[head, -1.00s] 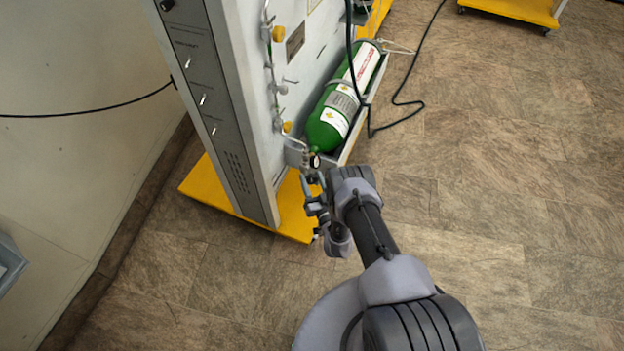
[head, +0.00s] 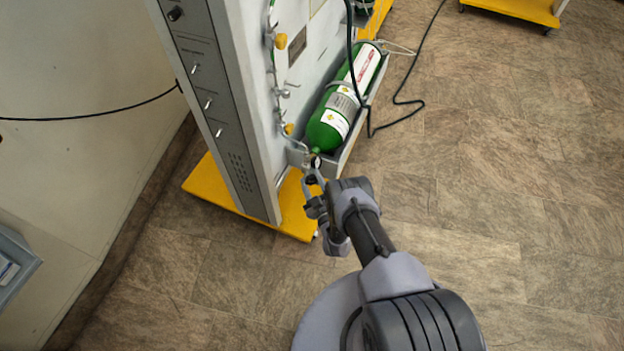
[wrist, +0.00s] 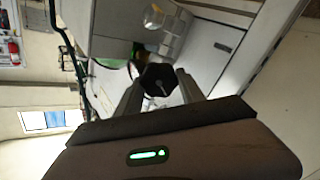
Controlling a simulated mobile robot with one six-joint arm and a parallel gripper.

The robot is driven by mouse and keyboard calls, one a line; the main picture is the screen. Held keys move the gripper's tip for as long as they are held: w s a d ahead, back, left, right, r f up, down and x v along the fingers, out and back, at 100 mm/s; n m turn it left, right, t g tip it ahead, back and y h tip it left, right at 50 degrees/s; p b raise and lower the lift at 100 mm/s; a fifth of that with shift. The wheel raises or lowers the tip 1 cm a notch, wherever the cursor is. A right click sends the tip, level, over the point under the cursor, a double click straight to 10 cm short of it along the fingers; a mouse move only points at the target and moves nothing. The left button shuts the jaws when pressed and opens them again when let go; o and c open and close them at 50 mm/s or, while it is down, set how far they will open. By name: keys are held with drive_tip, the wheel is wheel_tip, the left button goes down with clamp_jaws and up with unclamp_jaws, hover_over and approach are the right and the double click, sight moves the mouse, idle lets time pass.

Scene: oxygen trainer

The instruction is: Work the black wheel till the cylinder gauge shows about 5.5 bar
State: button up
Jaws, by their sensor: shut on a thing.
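The black wheel (wrist: 159,80) shows in the wrist view as a dark faceted knob between the two fingers of my gripper (wrist: 160,86). My gripper is shut on it. In the head view my gripper (head: 313,178) reaches the valve end of the green cylinder (head: 327,130), which lies in a tray on the trainer's side. The wheel is hidden by my gripper there. A small gauge (head: 314,160) shows beside the fingertips, but its face is too small to read.
The grey trainer panel (head: 232,120) stands on a yellow base (head: 295,215) left of my gripper. A black hose (head: 370,115) hangs by the cylinder. The floor (head: 500,200) to the right is clear.

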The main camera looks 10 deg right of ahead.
drive_tip(key=shift+w+r+n, duration=0.1)
drive_tip(key=shift+n, duration=0.4)
idle(0.3)
drive_tip(key=o, duration=1.4)
drive_tip(key=shift+c, duration=0.2)
